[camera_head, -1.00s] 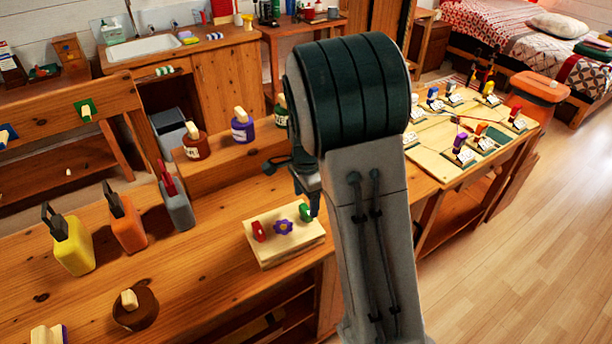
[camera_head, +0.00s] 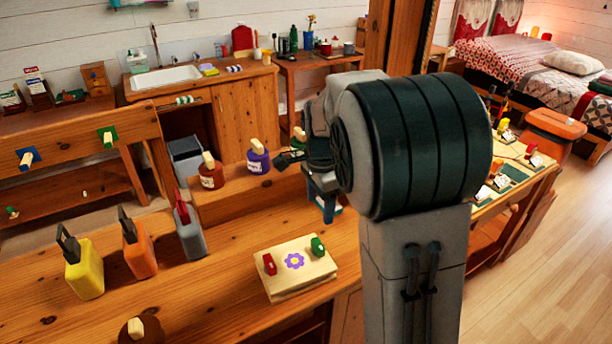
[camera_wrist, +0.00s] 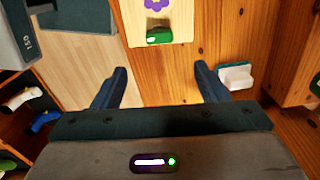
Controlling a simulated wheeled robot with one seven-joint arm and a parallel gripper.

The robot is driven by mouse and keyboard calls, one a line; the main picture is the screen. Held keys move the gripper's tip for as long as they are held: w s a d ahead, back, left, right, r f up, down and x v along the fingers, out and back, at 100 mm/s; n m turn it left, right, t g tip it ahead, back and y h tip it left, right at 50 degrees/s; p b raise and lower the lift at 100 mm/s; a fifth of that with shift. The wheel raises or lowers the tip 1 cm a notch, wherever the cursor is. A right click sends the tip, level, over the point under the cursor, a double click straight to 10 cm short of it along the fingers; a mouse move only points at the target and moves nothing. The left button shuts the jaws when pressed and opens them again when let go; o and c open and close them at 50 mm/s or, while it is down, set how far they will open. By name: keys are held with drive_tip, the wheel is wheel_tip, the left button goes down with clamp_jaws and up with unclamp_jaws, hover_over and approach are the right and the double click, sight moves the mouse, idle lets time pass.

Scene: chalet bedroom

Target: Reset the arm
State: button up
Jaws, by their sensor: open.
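My gripper (camera_head: 328,200) hangs above the wooden bench, behind and above a pale wooden block (camera_head: 300,287). My arm partly hides it in the head view. In the wrist view my gripper (camera_wrist: 160,82) shows two dark blue fingers spread wide, with nothing between them. The block bears a red piece (camera_head: 269,264), a purple flower (camera_head: 294,261) and a green piece (camera_head: 318,246). In the wrist view the green piece (camera_wrist: 159,37) lies beyond the fingertips, apart from them.
Yellow (camera_head: 84,275), orange (camera_head: 139,256) and grey (camera_head: 190,238) containers stand on the bench at left. Red (camera_head: 211,175) and purple (camera_head: 258,160) bottles stand on a raised shelf. A white piece with a green base (camera_wrist: 235,76) is right of the fingers.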

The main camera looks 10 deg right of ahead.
drive_tip(key=s+r+n+t, duration=0.2)
drive_tip(key=s+n+t, duration=0.1)
drive_tip(key=s+n, duration=1.2)
drive_tip(key=s, duration=0.6)
drive_tip(key=shift+a+r+n, duration=0.15)
drive_tip(key=shift+r+n, duration=0.05)
drive_tip(key=shift+n, duration=0.1)
